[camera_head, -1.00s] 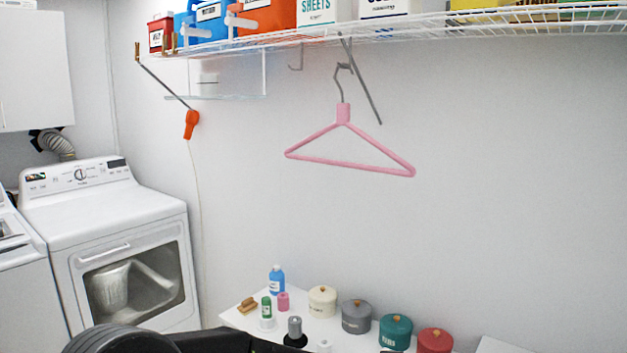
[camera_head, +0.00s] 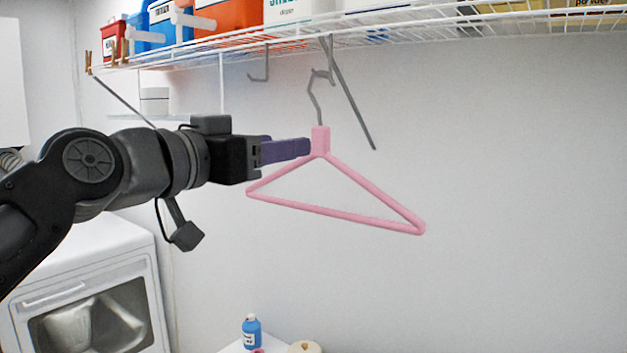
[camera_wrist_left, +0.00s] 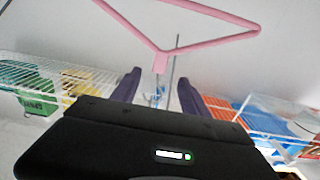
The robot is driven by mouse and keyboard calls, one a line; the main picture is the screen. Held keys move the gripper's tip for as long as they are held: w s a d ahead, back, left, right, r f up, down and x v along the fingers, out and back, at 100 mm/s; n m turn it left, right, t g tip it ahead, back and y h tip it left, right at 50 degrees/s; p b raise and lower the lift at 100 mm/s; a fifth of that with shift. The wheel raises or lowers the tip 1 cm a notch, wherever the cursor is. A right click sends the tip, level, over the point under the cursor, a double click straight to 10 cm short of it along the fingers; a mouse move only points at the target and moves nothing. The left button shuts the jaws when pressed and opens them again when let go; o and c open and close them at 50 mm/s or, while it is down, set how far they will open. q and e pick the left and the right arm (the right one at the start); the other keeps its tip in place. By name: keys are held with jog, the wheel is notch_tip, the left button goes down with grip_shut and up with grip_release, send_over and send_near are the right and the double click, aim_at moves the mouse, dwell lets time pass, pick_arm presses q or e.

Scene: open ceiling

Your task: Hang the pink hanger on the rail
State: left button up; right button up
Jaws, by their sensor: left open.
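The pink hanger (camera_head: 365,187) hangs below the wire shelf, with its grey hook (camera_head: 316,95) upward by a slanted grey brace (camera_head: 352,92). I cannot tell exactly what the hook rests on. My left gripper (camera_head: 307,147) reaches in from the left, its purple fingers at the hanger's pink neck. In the left wrist view the fingers (camera_wrist_left: 161,82) are open and apart, with the hanger's neck (camera_wrist_left: 160,60) between their tips. The front rail of the wire shelf (camera_head: 420,38) runs above the hanger. My right gripper is out of view.
Boxes and bottles, including an orange container (camera_head: 232,18), stand on the shelf. A small grey hook (camera_head: 262,68) hangs under it. A white dryer (camera_head: 95,290) is lower left. A blue bottle (camera_head: 251,331) stands low in front. The wall right of the hanger is clear.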

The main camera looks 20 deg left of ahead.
aim_at(318, 144)
pick_arm(q)
jog(key=x, duration=0.3)
jog(key=shift+w+a+f+p, duration=0.1)
jog(key=shift+f+p, duration=0.05)
jog(key=shift+p, duration=0.25)
jog(key=p+x, duration=0.2)
jog(key=x, duration=0.2)
jog(key=shift+w+d+f, duration=0.1)
jog(key=shift+w+d, duration=0.1)
jog(key=shift+w, duration=0.1)
jog(key=shift+w+d, duration=0.1)
jog(key=shift+w, duration=0.15)
grip_shut()
dwell(0.7)
